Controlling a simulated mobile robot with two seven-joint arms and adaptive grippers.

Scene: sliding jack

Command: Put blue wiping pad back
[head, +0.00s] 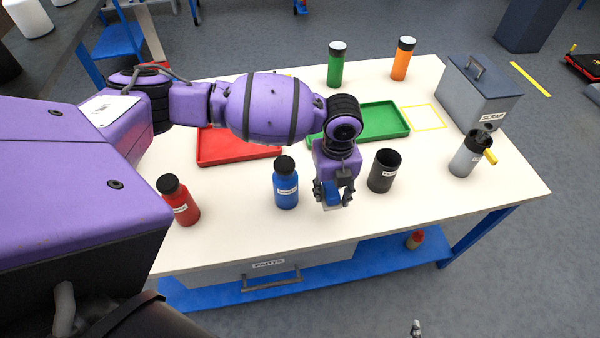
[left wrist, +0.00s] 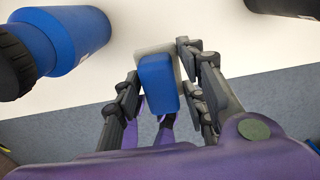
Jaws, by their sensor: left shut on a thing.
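The blue wiping pad (left wrist: 159,85) has a blue body and a pale underside. My left gripper (left wrist: 160,88) is shut on it in the left wrist view, with fingers on both of its sides. In the head view my left gripper (head: 334,190) is over the front part of the table, between the blue bottle and the dark open cup, and the pad (head: 333,199) shows small between the fingers. I cannot tell whether the pad touches the table. My right gripper is not in view.
A blue bottle (head: 286,184) stands left of the gripper and a dark cup (head: 384,171) right of it. Red (head: 240,160) and green (head: 395,133) trays lie behind. A yellow outlined square (head: 425,117) is empty. A grey scrap bin (head: 480,95) stands at right.

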